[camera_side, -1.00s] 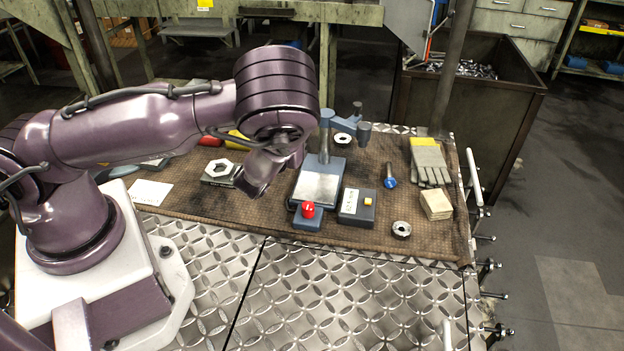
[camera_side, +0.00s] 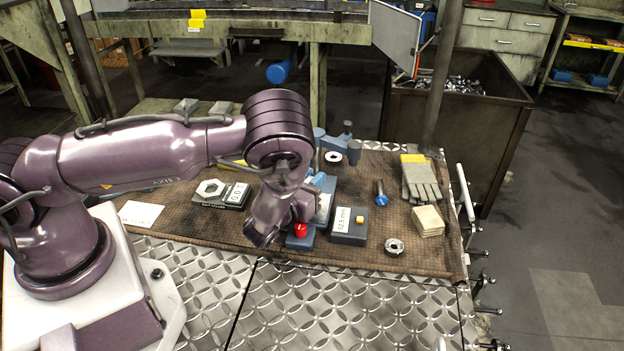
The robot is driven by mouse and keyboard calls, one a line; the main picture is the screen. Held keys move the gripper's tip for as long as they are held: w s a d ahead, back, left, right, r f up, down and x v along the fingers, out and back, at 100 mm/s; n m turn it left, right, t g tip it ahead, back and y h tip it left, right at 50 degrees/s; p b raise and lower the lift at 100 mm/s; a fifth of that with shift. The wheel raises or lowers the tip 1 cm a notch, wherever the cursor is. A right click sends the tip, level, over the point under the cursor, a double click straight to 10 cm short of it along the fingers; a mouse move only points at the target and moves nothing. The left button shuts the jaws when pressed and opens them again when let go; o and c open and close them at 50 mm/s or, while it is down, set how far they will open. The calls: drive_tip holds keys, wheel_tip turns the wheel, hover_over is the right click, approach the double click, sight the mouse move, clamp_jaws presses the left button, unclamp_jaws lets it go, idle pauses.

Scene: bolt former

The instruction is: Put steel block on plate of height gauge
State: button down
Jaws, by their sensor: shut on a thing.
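The gauge has a blue-grey stand and a bright metal plate (camera_side: 325,205); my gripper covers the plate's left part. I cannot tell the gap between the gripper and the plate. No steel block shows clearly on the mat.
A red button (camera_side: 300,231) is partly covered by my gripper. A display box (camera_side: 349,226) stands right of it.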

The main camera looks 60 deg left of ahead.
drive_tip(key=c, duration=1)
unclamp_jaws()
drive_tip(key=shift+f, duration=0.1)
